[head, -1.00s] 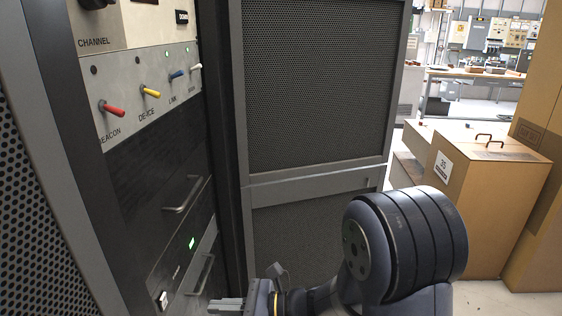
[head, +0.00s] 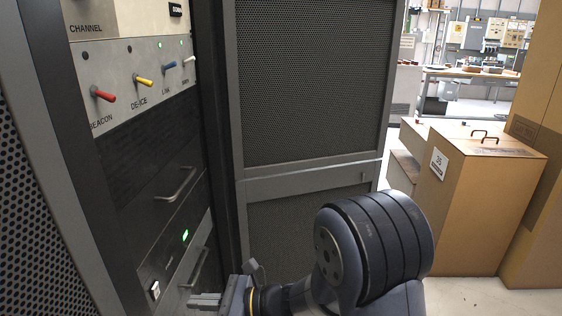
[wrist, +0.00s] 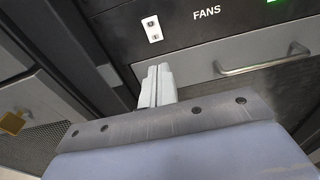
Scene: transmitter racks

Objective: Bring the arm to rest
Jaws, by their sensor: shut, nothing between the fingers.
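My gripper (head: 205,301) is low in the head view, in front of the lower part of the transmitter rack. In the wrist view its two pale fingers (wrist: 157,86) are together with nothing between them. They point toward the FANS panel (wrist: 225,30), just below a white rocker switch (wrist: 152,28). That switch also shows in the head view (head: 155,291), left of the fingertips. A gap between fingers and panel cannot be judged exactly. My arm is bent, with its large dark joint at the lower right of the head view.
A panel with red (head: 103,94), yellow (head: 143,80), blue (head: 170,65) and white levers is higher on the rack. Drawer handles (head: 176,184) stick out below. An open mesh door (head: 310,90) stands behind the arm. Cardboard boxes (head: 470,200) stand at right.

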